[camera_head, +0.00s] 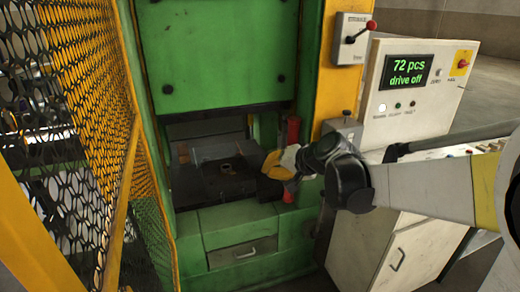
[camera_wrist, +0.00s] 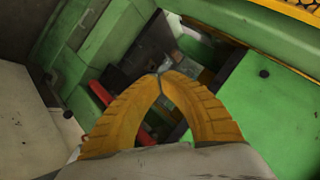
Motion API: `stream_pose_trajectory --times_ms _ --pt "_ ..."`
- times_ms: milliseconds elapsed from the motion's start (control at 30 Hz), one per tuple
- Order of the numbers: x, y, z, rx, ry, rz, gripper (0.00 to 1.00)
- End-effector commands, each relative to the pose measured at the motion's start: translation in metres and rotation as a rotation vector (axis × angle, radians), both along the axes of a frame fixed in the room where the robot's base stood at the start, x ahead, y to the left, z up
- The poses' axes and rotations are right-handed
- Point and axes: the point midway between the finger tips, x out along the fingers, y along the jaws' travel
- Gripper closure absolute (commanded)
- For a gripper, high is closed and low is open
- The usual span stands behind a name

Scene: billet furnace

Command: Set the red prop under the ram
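The red prop (camera_head: 293,130) stands upright at the right side of the green press opening, and its lower end shows below my gripper. My gripper (camera_head: 270,166), with yellow fingers, is in front of the prop's middle and hides part of it. In the wrist view the fingertips (camera_wrist: 161,75) meet, with an open gap behind them. The red prop (camera_wrist: 101,94) passes behind the left finger and shows through that gap, beyond the fingers and not clasped. A green front panel (camera_head: 215,55) hangs above the opening; I cannot make out the ram separately.
The dark press bed (camera_head: 232,186) has a small ring-shaped piece (camera_head: 227,167) on it. A yellow mesh guard (camera_head: 95,100) stands at the left. A control cabinet (camera_head: 410,125) at the right reads "72 pcs drive off". A red-knobbed switch box (camera_head: 350,40) is above.

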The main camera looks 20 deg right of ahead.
Motion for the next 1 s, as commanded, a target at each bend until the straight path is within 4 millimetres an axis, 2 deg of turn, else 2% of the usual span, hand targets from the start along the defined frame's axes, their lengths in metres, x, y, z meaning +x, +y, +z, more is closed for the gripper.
stream_pose_trajectory --times_ms 33,200,400,500,700,800,1000 --pt "0.02 -0.012 -0.009 0.045 -0.016 -0.025 1.0" --pt "0.076 -0.054 -0.033 0.212 -0.082 -0.103 1.0" --pt "0.126 -0.113 -0.074 0.402 -0.171 -0.195 1.0" --pt "0.142 -0.147 -0.099 0.496 -0.221 -0.24 1.0" --pt "0.156 -0.206 -0.149 0.656 -0.315 -0.317 1.0" --pt "0.156 -0.227 -0.167 0.712 -0.35 -0.342 1.0" --pt "0.154 -0.246 -0.184 0.767 -0.385 -0.366 1.0"
